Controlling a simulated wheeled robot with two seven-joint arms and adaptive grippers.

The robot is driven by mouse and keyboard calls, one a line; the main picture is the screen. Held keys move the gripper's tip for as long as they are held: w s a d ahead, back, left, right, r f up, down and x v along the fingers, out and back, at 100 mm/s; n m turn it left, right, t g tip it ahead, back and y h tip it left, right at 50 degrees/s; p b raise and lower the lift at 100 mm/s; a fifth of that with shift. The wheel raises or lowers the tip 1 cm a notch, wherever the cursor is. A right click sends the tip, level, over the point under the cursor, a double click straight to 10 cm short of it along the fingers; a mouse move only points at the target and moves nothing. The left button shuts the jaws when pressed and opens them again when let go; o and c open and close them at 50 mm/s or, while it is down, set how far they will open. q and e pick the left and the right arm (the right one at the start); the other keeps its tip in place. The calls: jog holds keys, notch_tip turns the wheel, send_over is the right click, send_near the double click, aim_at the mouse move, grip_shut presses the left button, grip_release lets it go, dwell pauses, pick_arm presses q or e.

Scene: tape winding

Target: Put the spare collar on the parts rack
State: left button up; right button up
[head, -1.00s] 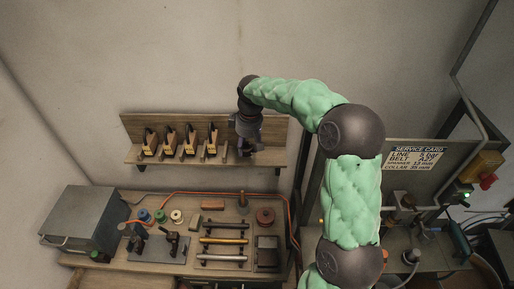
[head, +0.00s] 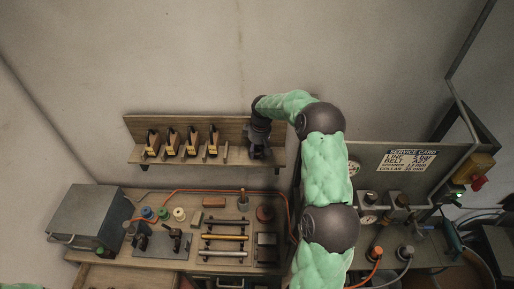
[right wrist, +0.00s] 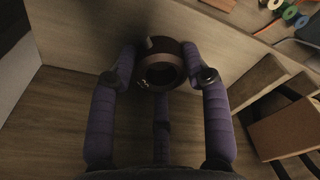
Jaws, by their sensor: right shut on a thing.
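The parts rack (head: 180,124) is a wooden wall shelf with a backboard, and several dark parts with yellow labels stand along its left part. My right gripper (head: 257,152) is at the right end of the rack, in front of the backboard. In the right wrist view its purple fingers (right wrist: 163,75) are shut on the spare collar (right wrist: 160,71), a dark round ring held between the two side fingertips. Wood lies behind and under the ring there; I cannot tell whether the collar touches the shelf. The collar is hidden or too dark to make out in the head view. My left gripper is not in view.
Wooden dividers (right wrist: 262,95) stand right of the fingers in the wrist view. Below the rack is a bench with a grey box (head: 95,217), rods (head: 225,237) and spools. A grey panel with a service card (head: 408,160) stands at right.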

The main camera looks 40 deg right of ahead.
aim_at(260, 152)
jog(key=shift+d+f, duration=0.1)
jog(key=shift+f, duration=0.1)
jog(key=o, duration=0.9)
jog(key=shift+f, duration=0.1)
jog(key=shift+r, duration=0.2)
jog(key=r+b, duration=0.1)
jog(key=r, duration=0.3)
jog(key=s+r+b, duration=0.1)
jog(key=r, duration=0.3)
jog(key=r+b, duration=0.1)
jog(key=r, duration=0.3)
jog(key=shift+s+d, duration=0.1)
jog(key=shift+s, duration=0.1)
